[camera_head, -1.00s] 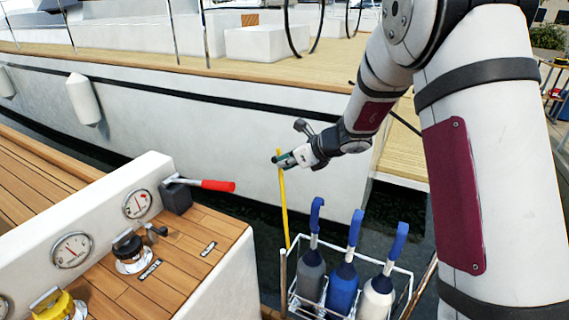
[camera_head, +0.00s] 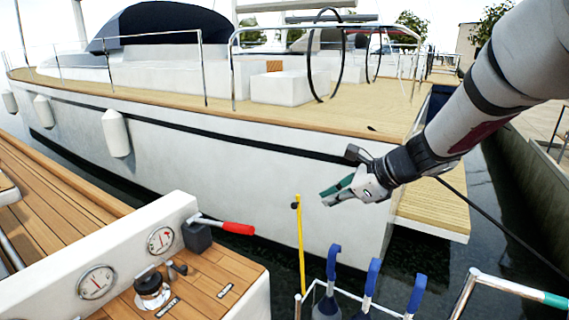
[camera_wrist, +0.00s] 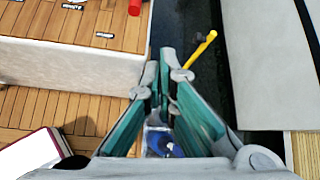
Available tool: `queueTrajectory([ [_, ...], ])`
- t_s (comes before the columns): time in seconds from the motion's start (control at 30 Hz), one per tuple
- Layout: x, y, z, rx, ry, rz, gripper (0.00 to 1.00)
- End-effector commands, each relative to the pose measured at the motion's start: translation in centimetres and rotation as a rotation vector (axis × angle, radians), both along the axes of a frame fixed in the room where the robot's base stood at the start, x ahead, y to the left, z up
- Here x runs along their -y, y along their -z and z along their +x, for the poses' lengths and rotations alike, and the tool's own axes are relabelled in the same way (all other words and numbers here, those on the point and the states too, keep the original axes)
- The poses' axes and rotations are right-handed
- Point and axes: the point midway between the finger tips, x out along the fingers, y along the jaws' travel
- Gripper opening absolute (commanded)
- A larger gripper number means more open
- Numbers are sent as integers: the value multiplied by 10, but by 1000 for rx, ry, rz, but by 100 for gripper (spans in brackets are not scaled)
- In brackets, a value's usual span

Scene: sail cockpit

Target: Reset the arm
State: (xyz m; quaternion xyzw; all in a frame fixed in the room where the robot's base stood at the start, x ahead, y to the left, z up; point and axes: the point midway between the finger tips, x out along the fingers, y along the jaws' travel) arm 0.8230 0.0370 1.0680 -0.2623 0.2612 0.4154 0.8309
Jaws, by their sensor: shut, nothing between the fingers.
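My gripper (camera_head: 328,197) is held out in the air in front of the white hull, with nothing in it. It is above and to the right of the yellow pole (camera_head: 300,250) in the picture. In the wrist view my gripper (camera_wrist: 159,62) shows its green-lined fingers shut and empty. My arm enters from the upper right in the head view and reaches down to the left.
A console with gauges (camera_head: 97,282) and a red-handled lever (camera_head: 237,228) stands at lower left. Blue-handled tools (camera_head: 371,277) stand below my gripper. A metal rail (camera_head: 510,287) is at lower right. A white yacht (camera_head: 200,150) lies behind, with dark water between.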

Motion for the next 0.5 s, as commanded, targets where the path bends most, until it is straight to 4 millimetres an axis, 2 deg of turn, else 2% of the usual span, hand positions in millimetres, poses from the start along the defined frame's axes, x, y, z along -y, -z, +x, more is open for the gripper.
queueTrajectory([
  [0.03,-9,-20,-24,48,-96,-65,0],
  [0.2,-28,-54,-104,193,-445,-315,0],
  [0.37,-30,-71,-178,314,-767,-559,0],
  [0.5,-20,-79,-238,404,-1045,-782,0],
])
